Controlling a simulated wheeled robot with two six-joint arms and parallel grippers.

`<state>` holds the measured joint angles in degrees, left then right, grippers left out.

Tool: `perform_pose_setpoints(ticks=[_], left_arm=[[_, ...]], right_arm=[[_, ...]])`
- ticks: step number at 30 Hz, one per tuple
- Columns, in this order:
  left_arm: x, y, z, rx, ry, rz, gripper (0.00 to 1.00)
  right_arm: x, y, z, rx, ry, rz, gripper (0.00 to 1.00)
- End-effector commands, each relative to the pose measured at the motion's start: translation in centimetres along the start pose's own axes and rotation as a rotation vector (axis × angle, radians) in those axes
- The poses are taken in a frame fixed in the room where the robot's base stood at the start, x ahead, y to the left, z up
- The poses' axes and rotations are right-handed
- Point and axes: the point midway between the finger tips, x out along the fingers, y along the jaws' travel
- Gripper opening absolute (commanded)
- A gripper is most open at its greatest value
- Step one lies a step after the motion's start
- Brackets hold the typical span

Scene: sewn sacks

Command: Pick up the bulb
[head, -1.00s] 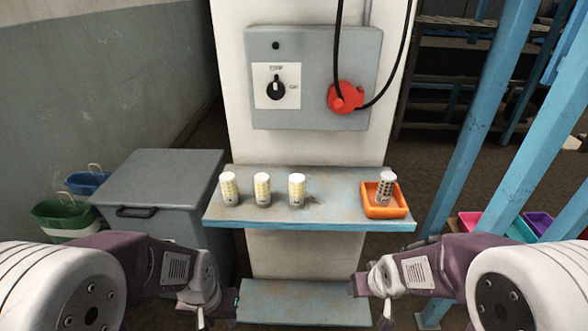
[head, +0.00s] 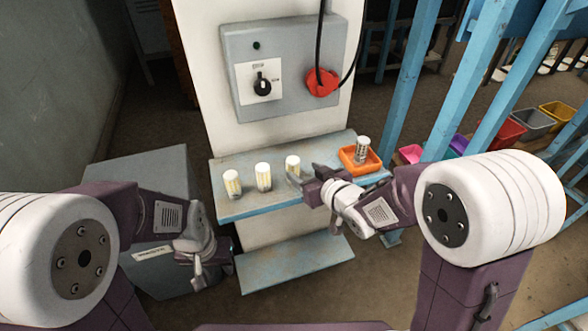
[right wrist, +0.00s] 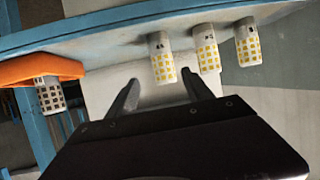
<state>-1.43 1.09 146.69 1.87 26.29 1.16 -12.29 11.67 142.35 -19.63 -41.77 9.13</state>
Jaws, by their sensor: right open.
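Three white bulbs with yellow patches stand upright in a row on the blue-edged shelf: the left bulb (head: 232,184), the middle bulb (head: 263,177) and the right bulb (head: 292,164). A bulb with dark patches (head: 362,151) stands in the orange tray (head: 374,163). My right gripper (head: 302,176) is open and empty at the shelf's front, close to the right bulb.
A grey box with a rotary switch (head: 263,87) and a red plug (head: 321,83) with a black cable is on the pillar above the shelf (head: 240,207). A grey bin (head: 135,173) stands left. Blue posts (head: 410,85) rise at right.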

Motion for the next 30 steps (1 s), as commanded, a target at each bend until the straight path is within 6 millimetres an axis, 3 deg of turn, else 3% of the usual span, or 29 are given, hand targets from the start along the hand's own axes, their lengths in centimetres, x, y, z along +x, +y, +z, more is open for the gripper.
perform_pose_setpoints(ticks=[5, 12, 17, 24, 30], left_arm=[[0.1, 0.0, 0.0, 0.0, 0.0, 0.0, 0.36], [0.4, 0.0, 0.0, 0.0, 0.0, 0.0, 0.36], [0.4, 0.0, 0.0, 0.0, 0.0, 0.0, 0.36], [0.7, 0.0, 0.1, 0.0, 0.0, 0.0, 0.36], [0.7, 0.0, 0.1, 0.0, 0.0, 0.0, 0.36]], right_arm=[[0.4, -0.4, -0.3, -0.003, 0.016, -0.013, 0.6], [3.8, -0.4, -0.3, -0.003, 0.015, -0.011, 0.6], [4.4, -0.4, -0.4, -0.003, 0.015, -0.011, 0.6], [8.5, -0.4, -0.6, -0.003, 0.013, -0.011, 0.6], [9.2, -0.4, -0.7, -0.003, 0.014, -0.01, 0.6]])
